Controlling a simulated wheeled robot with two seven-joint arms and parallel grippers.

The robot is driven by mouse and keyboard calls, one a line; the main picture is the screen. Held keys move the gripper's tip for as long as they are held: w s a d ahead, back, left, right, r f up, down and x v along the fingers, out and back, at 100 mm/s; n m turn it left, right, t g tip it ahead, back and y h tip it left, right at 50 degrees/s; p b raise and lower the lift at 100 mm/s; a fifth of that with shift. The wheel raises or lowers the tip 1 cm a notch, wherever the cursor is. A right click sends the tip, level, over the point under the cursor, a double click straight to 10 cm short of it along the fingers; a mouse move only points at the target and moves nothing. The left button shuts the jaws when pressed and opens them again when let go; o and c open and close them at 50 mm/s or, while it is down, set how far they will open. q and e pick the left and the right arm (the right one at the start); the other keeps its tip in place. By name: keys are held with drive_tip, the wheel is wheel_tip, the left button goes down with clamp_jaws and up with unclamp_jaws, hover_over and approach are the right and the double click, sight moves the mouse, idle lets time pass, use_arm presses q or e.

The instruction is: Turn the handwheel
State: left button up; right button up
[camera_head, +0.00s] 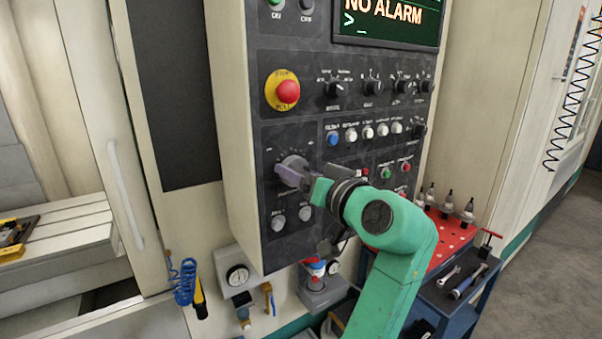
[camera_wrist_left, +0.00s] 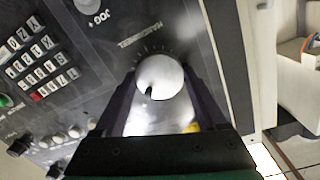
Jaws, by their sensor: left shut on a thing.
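The handwheel (camera_head: 294,161) is a round grey dial on the dark control panel (camera_head: 335,110), below the red emergency stop button. In the left wrist view the handwheel (camera_wrist_left: 158,76) has a pale face with a small dark mark on its lower left, and tick marks around its upper edge. My left gripper (camera_head: 291,174) reaches the panel from the right, its fingers at the handwheel and partly covering it. In the left wrist view the fingers of my left gripper (camera_wrist_left: 162,84) lie on both sides of the handwheel, shut on it. My right gripper is not in view.
The red emergency stop button (camera_head: 287,92) sits just above the handwheel. Knobs and coloured buttons (camera_head: 368,132) are to its right, and two round buttons (camera_head: 291,218) below. A red-topped cart (camera_head: 447,235) with tool holders stands at the right. A screen (camera_head: 388,20) reads "NO ALARM".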

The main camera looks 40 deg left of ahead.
use_arm(q)
drive_tip(key=shift+r+m, duration=0.15)
drive_tip(key=shift+m, duration=0.45)
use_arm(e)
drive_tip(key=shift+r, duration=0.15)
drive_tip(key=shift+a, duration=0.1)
use_arm(q)
drive_tip(key=o, duration=1.3)
drive_tip(key=shift+w+a, duration=0.1)
drive_tip(key=shift+a, duration=0.1)
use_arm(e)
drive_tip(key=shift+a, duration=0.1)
use_arm(q)
drive_tip(key=shift+f, duration=0.2)
